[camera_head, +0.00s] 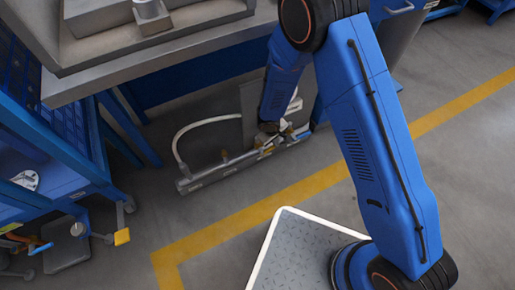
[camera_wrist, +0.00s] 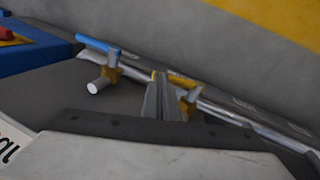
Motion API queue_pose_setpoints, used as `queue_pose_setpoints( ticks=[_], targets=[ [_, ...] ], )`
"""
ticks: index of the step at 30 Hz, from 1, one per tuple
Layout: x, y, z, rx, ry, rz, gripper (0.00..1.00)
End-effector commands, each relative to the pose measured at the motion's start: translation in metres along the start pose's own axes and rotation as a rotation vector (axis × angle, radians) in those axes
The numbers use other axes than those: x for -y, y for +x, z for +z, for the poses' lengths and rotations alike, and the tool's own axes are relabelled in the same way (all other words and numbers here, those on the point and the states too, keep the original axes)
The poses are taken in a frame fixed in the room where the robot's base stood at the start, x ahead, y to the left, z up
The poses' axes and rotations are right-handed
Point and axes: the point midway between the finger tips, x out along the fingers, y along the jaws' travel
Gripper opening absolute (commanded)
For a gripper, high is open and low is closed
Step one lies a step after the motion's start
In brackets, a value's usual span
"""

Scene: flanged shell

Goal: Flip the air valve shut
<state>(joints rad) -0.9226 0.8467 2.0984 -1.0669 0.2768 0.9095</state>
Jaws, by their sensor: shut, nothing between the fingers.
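A silver pipe (camera_wrist: 233,117) with brass-coloured valve bodies runs diagonally across the wrist view. One valve has a blue lever (camera_wrist: 97,45) at the left, roughly in line with the pipe. Another has a yellow lever (camera_wrist: 183,81) near the middle, partly hidden behind my fingers. No label shows which is the air valve. My gripper (camera_wrist: 161,82) is shut and empty, its tips close to the yellow-handled valve; I cannot tell if they touch. In the head view the pipe (camera_head: 212,173) lies low near the floor, and my gripper (camera_head: 268,139) is at its right part.
A white hose (camera_head: 190,127) curves up from the pipe's left end. A grey-topped bench (camera_head: 165,75) stands above and behind. A blue wheeled rack (camera_head: 75,180) is at the left. Floor is open around the yellow line (camera_head: 225,222).

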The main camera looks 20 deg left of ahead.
Motion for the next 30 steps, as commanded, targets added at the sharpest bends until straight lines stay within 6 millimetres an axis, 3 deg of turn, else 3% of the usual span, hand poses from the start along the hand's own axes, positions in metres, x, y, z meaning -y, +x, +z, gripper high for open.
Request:
queue_pose_setpoints(
  ticks=[30],
  targets=[
    [-0.013, 0.025, 0.004, -0.025, 0.011, -0.133, 0.0]
  ],
)
